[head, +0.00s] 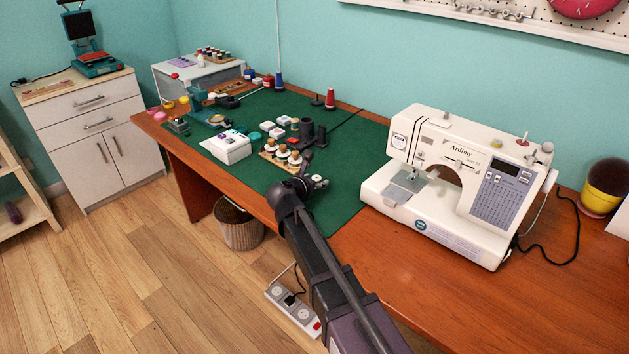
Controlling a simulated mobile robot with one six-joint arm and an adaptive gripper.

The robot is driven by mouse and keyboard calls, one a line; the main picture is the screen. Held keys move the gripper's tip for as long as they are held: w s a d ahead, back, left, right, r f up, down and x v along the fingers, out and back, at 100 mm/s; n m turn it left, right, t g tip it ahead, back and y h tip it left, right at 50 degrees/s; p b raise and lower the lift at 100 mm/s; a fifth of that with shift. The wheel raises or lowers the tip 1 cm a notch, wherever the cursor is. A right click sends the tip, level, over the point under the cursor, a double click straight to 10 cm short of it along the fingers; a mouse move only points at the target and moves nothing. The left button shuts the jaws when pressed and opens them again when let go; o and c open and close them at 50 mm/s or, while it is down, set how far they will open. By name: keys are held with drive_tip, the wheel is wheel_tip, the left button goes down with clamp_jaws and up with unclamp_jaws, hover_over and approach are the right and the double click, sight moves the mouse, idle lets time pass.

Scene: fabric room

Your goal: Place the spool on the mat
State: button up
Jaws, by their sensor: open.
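The dark green mat (338,187) covers the left half of the wooden table. Several spools are in view, and I cannot tell which one the task means. A blue cone spool (278,81) and a red cone spool (330,99) stand upright near the mat's back edge. Dark spools (306,131) stand near the mat's middle, beside a wooden rack (268,154) of white-and-brown spools. My gripper (313,172) is over the front part of the mat, just right of the rack. It is open and looks empty, but its fingers are small and partly hidden.
A white sewing machine (455,180) stands on the table right of the mat. A white box (226,147) and small white containers (275,130) sit on the mat's left and middle. A yellow pot (603,187) is at far right. Bare mat lies right of my gripper.

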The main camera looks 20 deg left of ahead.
drive_tip(key=shift+r, duration=0.2)
drive_tip(key=p+v, duration=0.4)
drive_tip(key=v, duration=0.8)
drive_tip(key=shift+p, duration=0.4)
